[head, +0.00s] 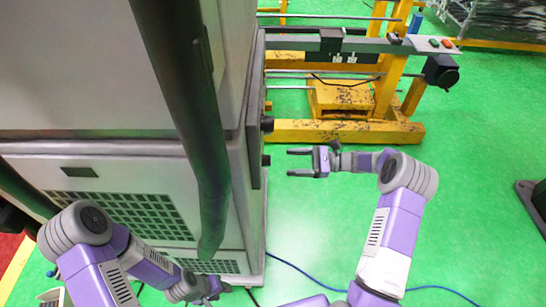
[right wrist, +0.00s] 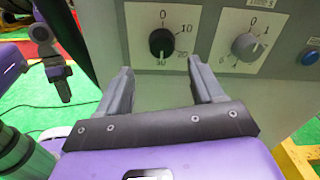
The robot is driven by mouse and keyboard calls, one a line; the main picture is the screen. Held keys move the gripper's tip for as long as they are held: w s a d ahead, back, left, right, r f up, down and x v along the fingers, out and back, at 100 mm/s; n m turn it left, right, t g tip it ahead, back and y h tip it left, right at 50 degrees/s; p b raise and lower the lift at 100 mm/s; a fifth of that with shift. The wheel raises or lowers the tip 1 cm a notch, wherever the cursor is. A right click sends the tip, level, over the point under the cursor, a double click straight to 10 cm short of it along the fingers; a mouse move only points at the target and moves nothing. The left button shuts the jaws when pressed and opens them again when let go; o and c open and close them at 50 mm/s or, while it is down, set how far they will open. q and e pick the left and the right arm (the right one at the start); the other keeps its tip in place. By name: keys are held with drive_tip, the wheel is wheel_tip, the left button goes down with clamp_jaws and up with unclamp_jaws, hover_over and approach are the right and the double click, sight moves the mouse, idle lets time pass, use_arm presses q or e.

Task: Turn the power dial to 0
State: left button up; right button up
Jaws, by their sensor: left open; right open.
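A black dial (right wrist: 161,42) with a 0, 10, 20, 30 scale sits on a white plate on the cabinet's side panel. To its right is a grey dial (right wrist: 245,46) with a 0, 1 to 6 scale. No readable label shows which is the power dial, and the pointer settings are unclear. In the head view the black dial (head: 266,160) is a small dark knob. My right gripper (head: 300,162) is open, empty and faces it, with a gap between. In the right wrist view its fingers (right wrist: 162,88) stand below the dial. My left gripper (head: 215,290) is open, low by the cabinet.
The tall grey cabinet (head: 100,155) fills the left, with a dark green hose (head: 200,130) hanging down its front. A yellow machine frame (head: 345,130) stands behind. A blue button (right wrist: 310,57) is right of the dials. Green floor (head: 480,180) is open to the right.

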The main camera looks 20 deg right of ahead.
sight(266, 161)
drive_tip(key=x, duration=0.7)
drive_tip(key=shift+r, duration=0.35)
drive_tip(key=shift+w+a, duration=0.1)
drive_tip(key=shift+a, duration=0.05)
drive_tip(key=shift+c, duration=0.2)
drive_tip(key=c, duration=1)
